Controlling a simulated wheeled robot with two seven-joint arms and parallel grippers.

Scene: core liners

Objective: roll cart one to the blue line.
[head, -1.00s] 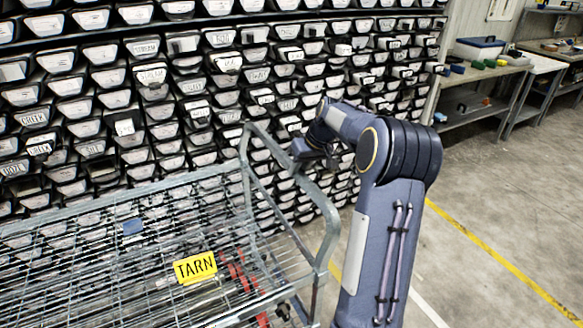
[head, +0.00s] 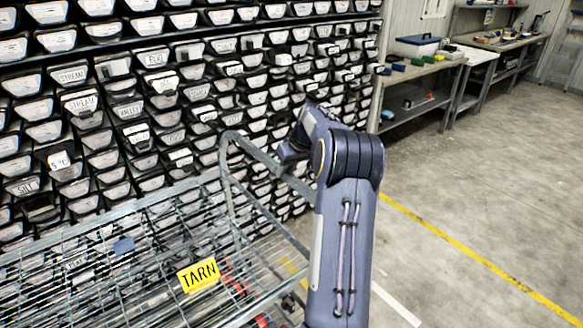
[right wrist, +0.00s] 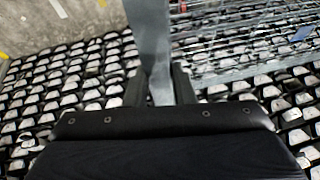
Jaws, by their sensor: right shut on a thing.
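A grey wire-mesh cart (head: 227,165) fills the lower left of the head view, with a yellow plate reading TARN (head: 198,276) on it. My right gripper (head: 287,153) is at the cart's tubular end handle, partly hidden by my own wrist. In the right wrist view the gripper (right wrist: 160,92) is shut on a grey bar of the handle (right wrist: 152,40). No number one shows on the cart. No blue line is in view. My left gripper is not in view.
A wall of labelled core liners (head: 95,120) stands close behind the cart. A workbench (head: 425,75) with a blue-lidded box stands at back right. The floor to the right is open, with a yellow line (head: 470,252) and a white line (head: 396,304).

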